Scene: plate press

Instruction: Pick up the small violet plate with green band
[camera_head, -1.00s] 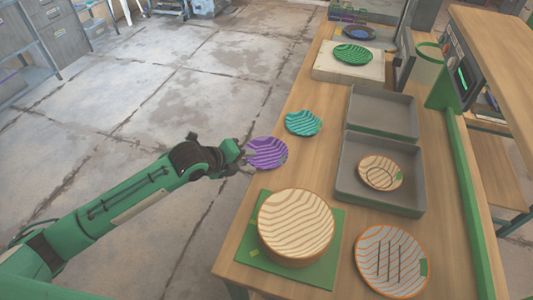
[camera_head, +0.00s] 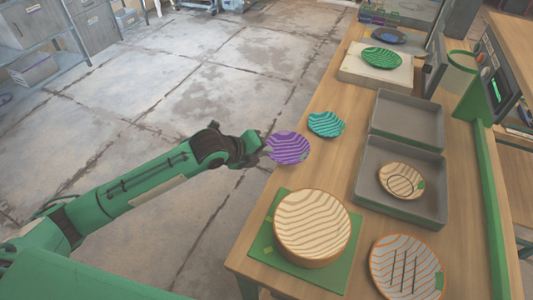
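The small violet plate (camera_head: 289,147), wavy-striped with a small green patch at its right rim, is at the left edge of the wooden table (camera_head: 340,165), partly beyond that edge. My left gripper (camera_head: 266,149) is at the plate's left rim and appears shut on it; its fingertips are small and partly hidden. The plate seems slightly raised from the table top. My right gripper is not in view.
A teal plate (camera_head: 326,124) lies just behind the violet one. A round wooden-striped plate stack (camera_head: 312,226) stands on a green mat (camera_head: 268,247) in front. Grey trays (camera_head: 405,122) and an orange-rimmed striped plate (camera_head: 406,268) are to the right. Open floor lies left.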

